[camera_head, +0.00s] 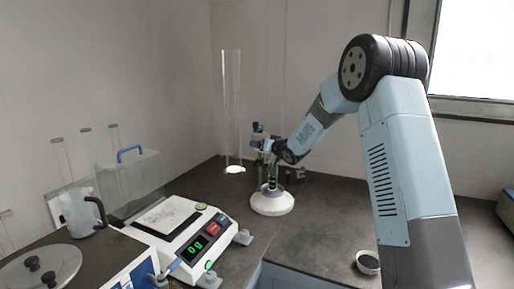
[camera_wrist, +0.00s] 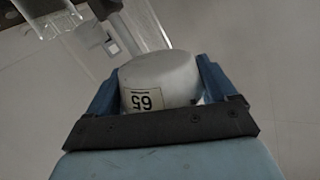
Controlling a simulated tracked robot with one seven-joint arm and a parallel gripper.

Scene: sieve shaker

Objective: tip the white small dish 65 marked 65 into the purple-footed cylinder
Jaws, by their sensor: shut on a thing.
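The white small dish (camera_wrist: 160,76) marked 65 is between the blue fingers of my gripper (camera_wrist: 160,92) in the wrist view. Its label reads upside down there. My gripper is shut on it. In the head view my gripper (camera_head: 259,140) is raised above the bench, just right of a tall clear cylinder (camera_head: 231,105); the dish is too small to make out there. This cylinder's foot looks white, and I see no clear purple on it. A clear cylinder end (camera_wrist: 48,22) shows at the upper left of the wrist view, apart from the dish.
A white round-based stand (camera_head: 272,203) is below my gripper. A balance (camera_head: 185,232) reading 0 g stands at the front left, with a jug (camera_head: 78,216) and clear tubes (camera_head: 122,160) behind. A small bowl (camera_head: 368,263) lies at the front right.

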